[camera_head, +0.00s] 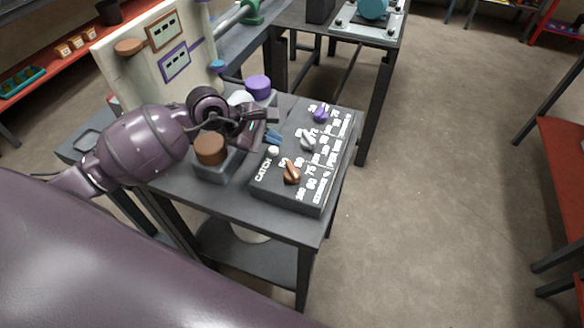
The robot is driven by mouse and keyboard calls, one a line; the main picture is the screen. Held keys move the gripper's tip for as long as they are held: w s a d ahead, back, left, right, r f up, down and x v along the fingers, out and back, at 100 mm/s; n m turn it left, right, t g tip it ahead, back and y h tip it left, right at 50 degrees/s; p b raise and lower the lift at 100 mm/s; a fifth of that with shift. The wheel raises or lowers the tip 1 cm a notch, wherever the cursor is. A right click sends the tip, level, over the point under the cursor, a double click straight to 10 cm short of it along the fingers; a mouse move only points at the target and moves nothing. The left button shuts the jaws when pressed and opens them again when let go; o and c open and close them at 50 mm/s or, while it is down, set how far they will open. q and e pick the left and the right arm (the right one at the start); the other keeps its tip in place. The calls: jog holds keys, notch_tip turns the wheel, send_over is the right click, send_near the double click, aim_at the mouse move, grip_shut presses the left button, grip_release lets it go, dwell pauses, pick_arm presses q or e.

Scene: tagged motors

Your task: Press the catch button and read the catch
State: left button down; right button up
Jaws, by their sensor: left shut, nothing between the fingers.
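A dark control box (262,190) lies on a small grey table, with three pointer knobs, brown (291,172), grey (308,140) and purple (321,114), and white printed numbers. The word CATCH is printed at its left edge, beside a small round whitish button (273,151). My left gripper (277,138) is shut and empty, its blue-tipped fingers just above and behind the button; I cannot tell whether they touch the box. No readout of the catch can be made out. My right gripper is not in view.
Left of the box stand a block with a brown round cap (210,148) and a purple round cap (258,86). A cream panel (126,73) with brown and purple framed plates rises behind my left arm. Another table with a teal motor (373,8) stands behind.

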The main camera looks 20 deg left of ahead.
aim_at(273, 151)
pick_arm(q)
jog(key=shift+r, duration=0.4)
jog(key=shift+r+p, duration=0.6)
jog(key=shift+r, duration=0.15)
jog(key=shift+r+p, duration=0.45)
jog(key=shift+r, duration=0.5)
jog(key=shift+r+p, duration=0.4)
jog(key=shift+r, duration=0.45)
